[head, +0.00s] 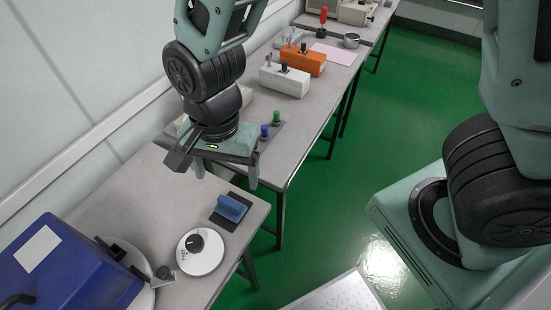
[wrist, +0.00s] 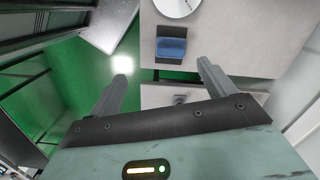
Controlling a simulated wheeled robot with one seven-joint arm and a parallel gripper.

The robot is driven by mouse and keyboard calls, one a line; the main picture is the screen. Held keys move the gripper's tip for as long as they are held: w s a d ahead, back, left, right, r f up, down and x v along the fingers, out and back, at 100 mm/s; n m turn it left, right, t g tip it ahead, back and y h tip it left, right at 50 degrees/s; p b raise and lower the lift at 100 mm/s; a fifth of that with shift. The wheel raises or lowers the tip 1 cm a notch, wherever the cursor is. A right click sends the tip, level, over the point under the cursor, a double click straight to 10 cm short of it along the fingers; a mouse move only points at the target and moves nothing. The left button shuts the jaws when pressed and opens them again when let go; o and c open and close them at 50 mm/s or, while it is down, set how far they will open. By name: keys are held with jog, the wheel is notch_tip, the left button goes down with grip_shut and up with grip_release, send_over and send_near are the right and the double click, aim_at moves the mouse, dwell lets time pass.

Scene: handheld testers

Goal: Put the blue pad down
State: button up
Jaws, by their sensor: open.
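The blue pad (head: 231,207) lies on a dark square base (head: 222,219) near the right edge of the closest table (head: 150,205). It also shows in the wrist view as a blue block (wrist: 172,47) on its dark base, beyond my fingertips. My gripper (head: 226,180) is open and empty, above the table and a little behind the pad, apart from it. In the wrist view the two fingers of my gripper (wrist: 165,75) are spread wide with nothing between them.
A white round dial (head: 200,262) sits in front of the pad, with a blue machine (head: 70,270) to its left. Blue (head: 264,130) and green (head: 276,117) knobs, a white box (head: 285,80) and an orange box (head: 303,62) stand on the farther table. Green floor lies right.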

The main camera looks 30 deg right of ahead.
jog(key=s+d+r+n, duration=0.7)
jog(key=s+r+n, duration=0.1)
jog(key=n, duration=0.7)
jog(key=shift+s+d+r+t, duration=0.3)
jog(key=shift+s+r, duration=0.1)
jog(key=shift+r, duration=0.1)
jog(key=shift+o, duration=0.5)
jog(key=shift+a, duration=0.1)
